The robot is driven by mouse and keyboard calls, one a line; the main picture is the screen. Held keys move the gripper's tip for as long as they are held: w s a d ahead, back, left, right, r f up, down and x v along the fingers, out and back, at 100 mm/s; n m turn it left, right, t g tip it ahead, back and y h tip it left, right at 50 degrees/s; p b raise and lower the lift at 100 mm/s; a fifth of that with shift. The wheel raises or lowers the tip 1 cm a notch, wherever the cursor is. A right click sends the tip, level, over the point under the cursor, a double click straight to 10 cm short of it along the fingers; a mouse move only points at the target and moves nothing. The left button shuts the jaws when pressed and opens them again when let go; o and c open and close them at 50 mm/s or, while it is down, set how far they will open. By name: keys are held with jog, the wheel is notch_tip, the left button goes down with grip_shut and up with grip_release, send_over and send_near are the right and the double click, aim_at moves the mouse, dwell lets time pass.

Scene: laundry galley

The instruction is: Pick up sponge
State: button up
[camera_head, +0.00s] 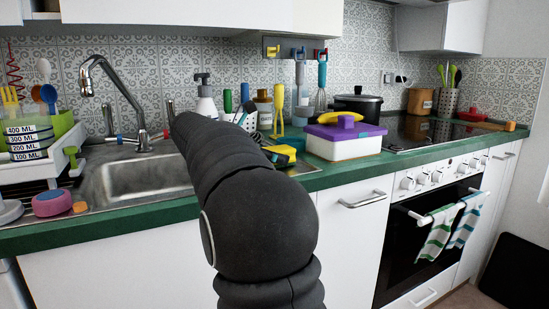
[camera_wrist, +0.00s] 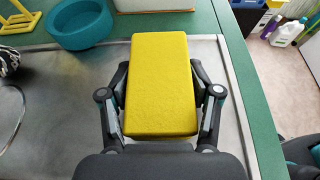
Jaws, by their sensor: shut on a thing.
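A yellow, block-shaped sponge (camera_wrist: 160,70) fills the middle of the wrist view, its long side pointing away from my wrist. My gripper (camera_wrist: 161,92) has one finger on each side of the sponge and is shut on it. The sponge hides parts of both fingers. A metal draining surface (camera_wrist: 60,125) lies beneath. I cannot tell whether the sponge touches it. In the head view my dark arm reaches toward the counter beside the sink and hides most of the gripper.
A teal bowl (camera_wrist: 80,24) stands just beyond the sponge to the left. A white box with a purple lid (camera_head: 345,145) stands on the green counter (camera_head: 345,168). The sink (camera_head: 135,180) and tap (camera_head: 115,95) are left of my arm. Bottles (camera_wrist: 287,33) stand on the floor.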

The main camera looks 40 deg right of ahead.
aim_at(274, 148)
jog(key=shift+r, duration=0.15)
jog(key=shift+r, duration=0.55)
notch_tip(274, 148, up, 3)
jog(key=shift+f+p, duration=0.2)
jog(key=shift+p, duration=0.3)
jog(key=s+r, duration=0.2)
jog(key=s, duration=0.1)
jog(key=s+d+r, duration=0.1)
jog(key=s+r, duration=0.1)
jog(key=s, duration=0.2)
jog(key=s+d+r, duration=0.1)
jog(key=s+r, duration=0.2)
jog(key=s, duration=0.1)
jog(key=shift+s+d, duration=0.25)
jog(key=shift+w+a, duration=0.1)
jog(key=shift+c, duration=0.2)
